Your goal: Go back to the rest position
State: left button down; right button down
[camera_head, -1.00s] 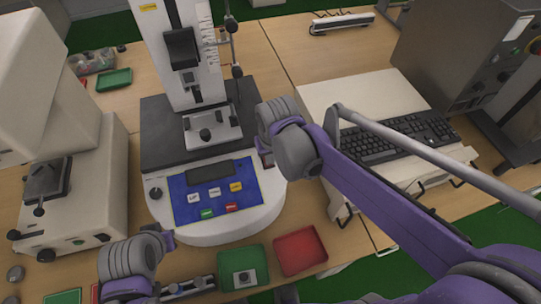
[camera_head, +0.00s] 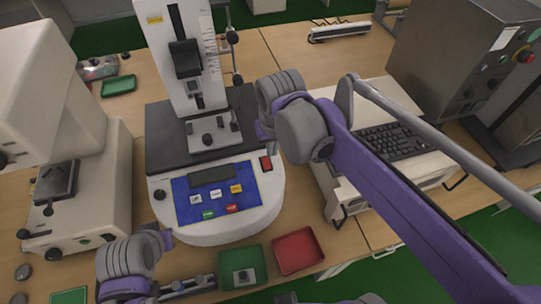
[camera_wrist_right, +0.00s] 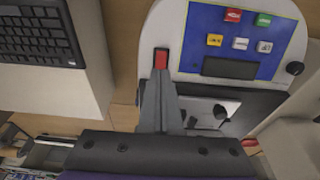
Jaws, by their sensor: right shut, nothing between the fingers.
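My right gripper (camera_wrist_right: 162,88) is shut and empty in the right wrist view, its fingertips in line with a red switch (camera_wrist_right: 161,59) on the testing machine. In the head view the right wrist hangs over the machine's right edge, just above the red switch (camera_head: 266,163), and its fingertips are hard to make out. The testing machine (camera_head: 230,221) has a blue panel with several coloured buttons, also in the wrist view (camera_wrist_right: 236,42). My left wrist shows at the lower left of the head view, in front of the machine. Its fingers are hidden.
A keyboard (camera_head: 390,146) lies on a beige unit at the right, partly behind my right arm. A green tray (camera_head: 226,272) and a red tray (camera_head: 298,251) sit at the front edge. A white instrument (camera_head: 103,180) stands left. Bare table lies behind the machine.

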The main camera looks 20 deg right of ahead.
jog(key=s+d+f+t, duration=0.3)
jog(key=s+d+f, duration=0.3)
jog(key=s, duration=0.5)
notch_tip(320, 180, down, 2)
jog(key=shift+s+f+t, duration=0.15)
jog(key=shift+s+t, duration=0.05)
jog(key=shift+t, duration=0.1)
dwell(0.6)
